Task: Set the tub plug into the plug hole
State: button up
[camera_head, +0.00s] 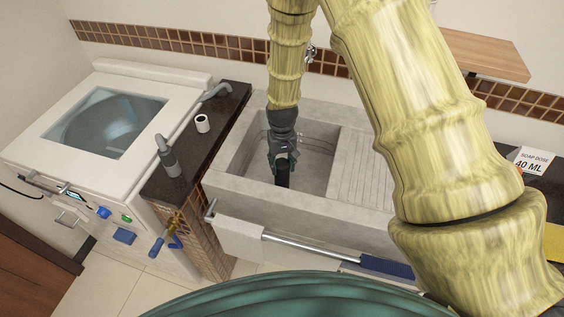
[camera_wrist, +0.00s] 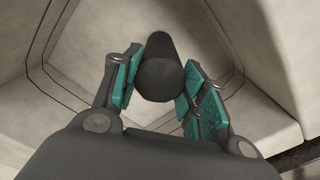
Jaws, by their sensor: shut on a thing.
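The tub plug (camera_wrist: 158,68) is a dark, rounded cylinder held between the teal pads of my gripper (camera_wrist: 160,85) in the wrist view. In the head view my gripper (camera_head: 285,158) reaches down inside the grey stone sink basin (camera_head: 318,170), and the dark plug (camera_head: 283,178) points down below it. The plug's lower end is at or near the basin floor; I cannot tell whether it touches. The plug hole does not show in either view and may be hidden beneath the plug and gripper.
Basin walls stand close around my gripper. A ribbed drainboard (camera_head: 366,172) lies to the right. A white washer (camera_head: 100,125) stands further left. A towel rail (camera_head: 310,248) runs along the front.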

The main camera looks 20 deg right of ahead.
jog(key=shift+f, duration=0.15)
jog(key=o, duration=1.2)
jog(key=shift+o, duration=0.2)
notch_tip(320, 180, up, 12)
